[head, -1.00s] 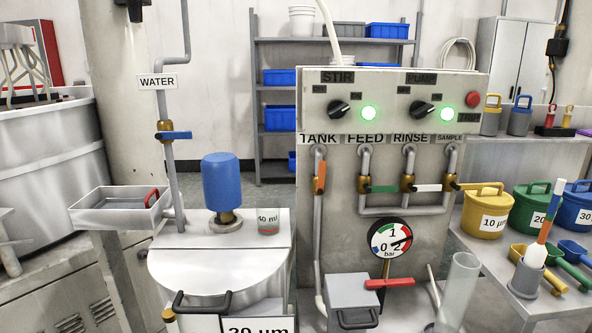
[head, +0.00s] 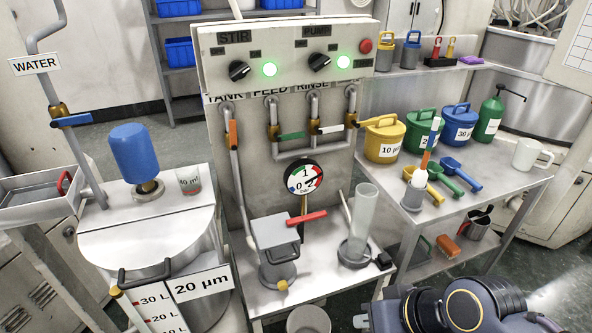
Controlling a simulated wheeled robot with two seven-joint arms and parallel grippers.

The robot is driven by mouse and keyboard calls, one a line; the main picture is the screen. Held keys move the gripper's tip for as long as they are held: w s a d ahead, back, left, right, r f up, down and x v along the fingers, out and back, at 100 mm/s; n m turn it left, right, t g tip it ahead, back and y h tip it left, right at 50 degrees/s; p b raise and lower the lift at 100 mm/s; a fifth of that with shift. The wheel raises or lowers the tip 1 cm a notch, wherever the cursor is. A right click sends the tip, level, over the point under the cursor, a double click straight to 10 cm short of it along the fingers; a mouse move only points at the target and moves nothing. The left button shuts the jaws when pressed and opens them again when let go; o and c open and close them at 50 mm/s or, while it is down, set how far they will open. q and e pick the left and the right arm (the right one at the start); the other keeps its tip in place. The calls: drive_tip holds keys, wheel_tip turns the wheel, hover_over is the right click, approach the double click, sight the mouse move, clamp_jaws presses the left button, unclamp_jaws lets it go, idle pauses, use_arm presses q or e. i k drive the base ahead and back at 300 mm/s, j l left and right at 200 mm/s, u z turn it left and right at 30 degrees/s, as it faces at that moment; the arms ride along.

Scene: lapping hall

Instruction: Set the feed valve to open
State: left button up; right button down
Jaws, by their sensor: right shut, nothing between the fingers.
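The feed valve has a green lever (head: 290,135) on a brass body under the FEED label on the grey panel (head: 230,180). Its lever lies about horizontal, across its vertical pipe, pointing right. The TANK valve's orange lever (head: 233,133) points down along its pipe. The RINSE valve's white lever (head: 331,129) and the SAMPLE valve's yellow lever (head: 380,120) also lie across their pipes. My right gripper (head: 361,321) shows at the bottom edge, low and right of the feed valve and well apart from it. It is shut and empty. My left gripper is out of view.
A pressure gauge (head: 304,177), a red lever (head: 306,217), a grey box (head: 276,232) and a clear cylinder (head: 364,222) stand below the valves. A side table (head: 480,205) at right holds tubs and scoops. A steel vessel (head: 150,240) stands at left.

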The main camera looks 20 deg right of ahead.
sight(279, 138)
drive_tip(key=i+j+u, duration=0.15)
drive_tip(key=i, duration=0.3)
drive_tip(key=i+j+u, duration=0.15)
drive_tip(key=i, duration=0.3)
